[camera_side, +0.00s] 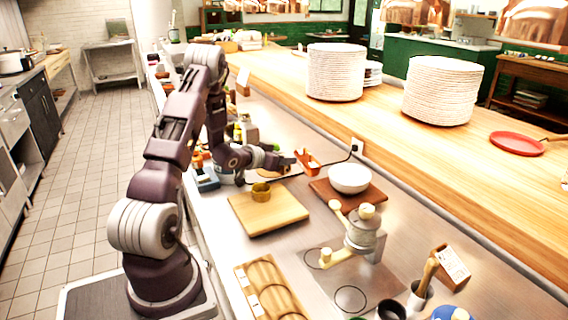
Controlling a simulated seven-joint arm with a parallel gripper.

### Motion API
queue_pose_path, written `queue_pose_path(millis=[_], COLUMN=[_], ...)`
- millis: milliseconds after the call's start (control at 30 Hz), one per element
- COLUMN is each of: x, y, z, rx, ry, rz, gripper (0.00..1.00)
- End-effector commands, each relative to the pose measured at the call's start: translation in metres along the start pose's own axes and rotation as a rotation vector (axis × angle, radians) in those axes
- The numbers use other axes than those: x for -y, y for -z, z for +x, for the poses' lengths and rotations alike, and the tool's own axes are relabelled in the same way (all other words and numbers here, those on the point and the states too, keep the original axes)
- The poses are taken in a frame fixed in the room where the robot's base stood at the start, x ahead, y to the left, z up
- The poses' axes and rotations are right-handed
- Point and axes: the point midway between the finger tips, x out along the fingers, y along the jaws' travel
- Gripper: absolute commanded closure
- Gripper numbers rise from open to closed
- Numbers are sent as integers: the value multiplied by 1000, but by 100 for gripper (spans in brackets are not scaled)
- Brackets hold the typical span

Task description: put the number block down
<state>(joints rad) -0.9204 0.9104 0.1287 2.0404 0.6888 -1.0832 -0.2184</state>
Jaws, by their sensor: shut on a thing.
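My gripper (291,163) is at the end of my arm, above the steel counter behind the cutting board. It is small in this view. An orange-red piece, seemingly the number block (309,164), is at its tip, and the gripper is shut on it. No number can be read on it, and the finger contact is too small to make out. The piece appears raised above the counter, left of the white bowl, but its exact height cannot be told.
A white bowl (350,178) stands on a brown board (322,193). A cream-coloured device (362,236) is nearer. Stacked plates (336,72) stand on the raised wooden ledge (400,150).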

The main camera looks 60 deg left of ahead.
Motion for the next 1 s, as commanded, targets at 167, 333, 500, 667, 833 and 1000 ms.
queue_pose_path(millis=[167,333,500,667,833,1000], x=[0,0,0,0,-1,0], y=[-10,-10,-15,-18,-18,-17], z=[4,4,6,7,7,7], rx=[-1,-1,0,0,0,0], ry=[-1,-1,-1,-1,-1,-1], rz=[1,1,0,0,0,0], gripper=[100,100,100,54,42,42])
